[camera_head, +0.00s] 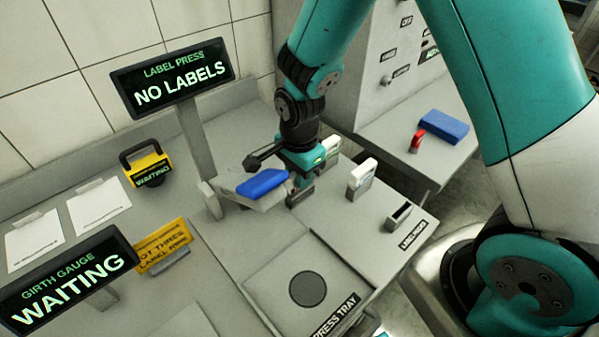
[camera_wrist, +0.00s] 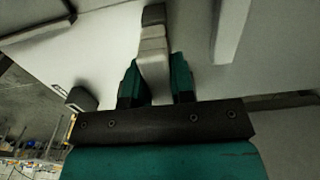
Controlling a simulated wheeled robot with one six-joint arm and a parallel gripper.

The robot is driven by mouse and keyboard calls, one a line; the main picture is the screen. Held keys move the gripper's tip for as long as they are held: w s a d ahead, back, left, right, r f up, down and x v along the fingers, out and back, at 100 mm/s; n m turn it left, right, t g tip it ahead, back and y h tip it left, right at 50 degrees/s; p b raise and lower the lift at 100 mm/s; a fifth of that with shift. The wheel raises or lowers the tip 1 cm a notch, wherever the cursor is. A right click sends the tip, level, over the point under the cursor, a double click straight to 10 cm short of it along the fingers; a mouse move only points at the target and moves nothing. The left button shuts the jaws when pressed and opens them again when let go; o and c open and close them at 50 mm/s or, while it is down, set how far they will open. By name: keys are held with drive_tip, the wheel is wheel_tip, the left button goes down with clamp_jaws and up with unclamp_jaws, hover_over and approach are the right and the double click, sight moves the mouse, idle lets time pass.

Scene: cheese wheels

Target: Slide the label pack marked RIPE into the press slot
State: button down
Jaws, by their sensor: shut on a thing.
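My gripper (camera_head: 301,184) is low over the counter, just right of the press's blue-topped part (camera_head: 262,183). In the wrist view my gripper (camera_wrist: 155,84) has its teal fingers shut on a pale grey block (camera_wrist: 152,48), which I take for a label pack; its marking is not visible. Two other pale packs stand upright: one (camera_head: 361,178) right of my gripper, another (camera_head: 331,149) partly behind it. Their markings are too small to read. The press sign (camera_head: 172,80) reads NO LABELS. I cannot make out the press slot.
A dark, empty-looking pocket (camera_head: 398,216) is at the front of the label-pack row. The press tray (camera_head: 262,285) with a round dark disc lies in front. A yellow-black handled object (camera_head: 147,166) and the girth gauge sign (camera_head: 67,283) are on the left.

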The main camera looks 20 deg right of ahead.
drive_tip(key=shift+f, duration=0.3)
drive_tip(key=c, duration=0.9)
unclamp_jaws()
wheel_tip(320, 180, up, 17)
drive_tip(key=shift+r+b, duration=0.2)
drive_tip(key=shift+b, duration=0.5)
drive_tip(key=s+a+r+n+y, duration=0.1)
drive_tip(key=s+n, duration=0.5)
drive_tip(key=n, duration=0.1)
drive_tip(key=s+a+r+n+y, duration=0.1)
drive_tip(key=s+a+n, duration=0.1)
drive_tip(key=s+n, duration=0.4)
drive_tip(key=s+a+r+n+y, duration=0.1)
drive_tip(key=s+n+y, duration=0.1)
drive_tip(key=s+n, duration=0.4)
drive_tip(key=shift+s+a+r+n, duration=0.15)
drive_tip(key=shift+n, duration=0.5)
drive_tip(key=shift+s+a+r+n, duration=0.1)
drive_tip(key=shift+s+n, duration=0.05)
drive_tip(key=shift+n, duration=0.5)
